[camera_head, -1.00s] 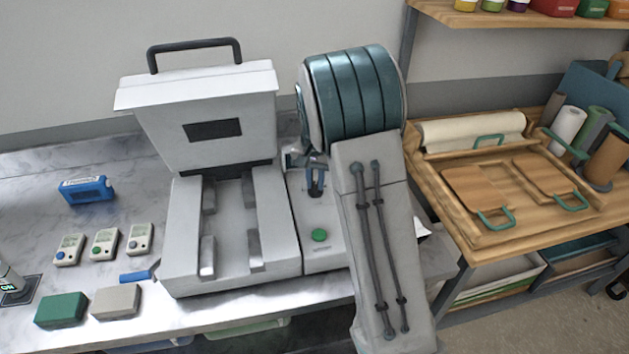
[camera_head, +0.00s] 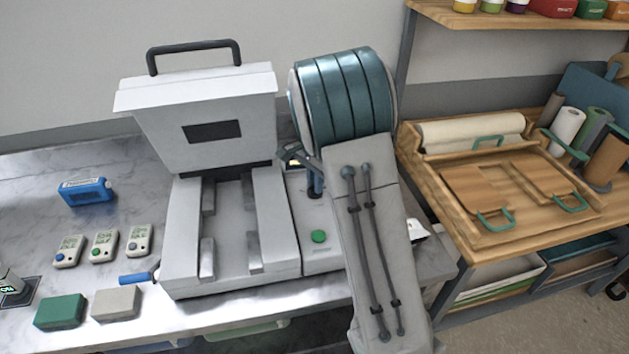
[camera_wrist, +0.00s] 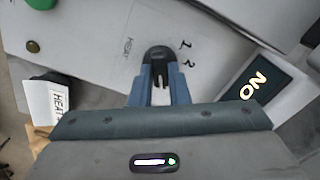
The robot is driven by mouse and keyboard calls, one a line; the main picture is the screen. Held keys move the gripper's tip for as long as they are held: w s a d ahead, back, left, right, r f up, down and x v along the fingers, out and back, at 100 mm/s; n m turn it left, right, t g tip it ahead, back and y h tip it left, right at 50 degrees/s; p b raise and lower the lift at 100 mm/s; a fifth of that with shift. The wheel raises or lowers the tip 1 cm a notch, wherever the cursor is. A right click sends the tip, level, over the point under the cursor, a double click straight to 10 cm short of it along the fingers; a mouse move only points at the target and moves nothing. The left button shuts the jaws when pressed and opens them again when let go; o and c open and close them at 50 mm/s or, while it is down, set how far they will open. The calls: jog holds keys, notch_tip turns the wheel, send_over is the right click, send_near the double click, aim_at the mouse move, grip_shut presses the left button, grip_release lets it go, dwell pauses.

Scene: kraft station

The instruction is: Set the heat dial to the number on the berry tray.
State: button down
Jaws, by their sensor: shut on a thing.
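The heat dial (camera_wrist: 158,54) is a dark round knob in the wrist view, on the pale panel of the sealing machine (camera_head: 225,275). The word HEAT is printed beside it, and the numbers 1 and 2 show to its right. My gripper (camera_wrist: 159,80) has its blue fingers shut on the dial. The fingers cover part of the knob, and I cannot tell which number it points to. In the head view my gripper (camera_head: 314,186) is over the right part of the machine, and the dial is hidden. I cannot make out a berry tray or its number.
A green button (camera_head: 319,236) is on the machine's panel. A lit ON display (camera_wrist: 251,86) and a HEAT card (camera_wrist: 58,104) show in the wrist view. Small devices (camera_head: 104,246), a blue box (camera_head: 86,192) and a green block (camera_head: 60,311) are on the left counter. A wooden tray (camera_head: 475,239) is at right.

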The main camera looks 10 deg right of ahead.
dwell(0.4)
jog(key=c, duration=1.4)
grip_release()
jog(key=shift+r, duration=0.15)
notch_tip(320, 180, up, 14)
jog(key=shift+f+b, duration=0.15)
jog(key=shift+b, duration=0.7)
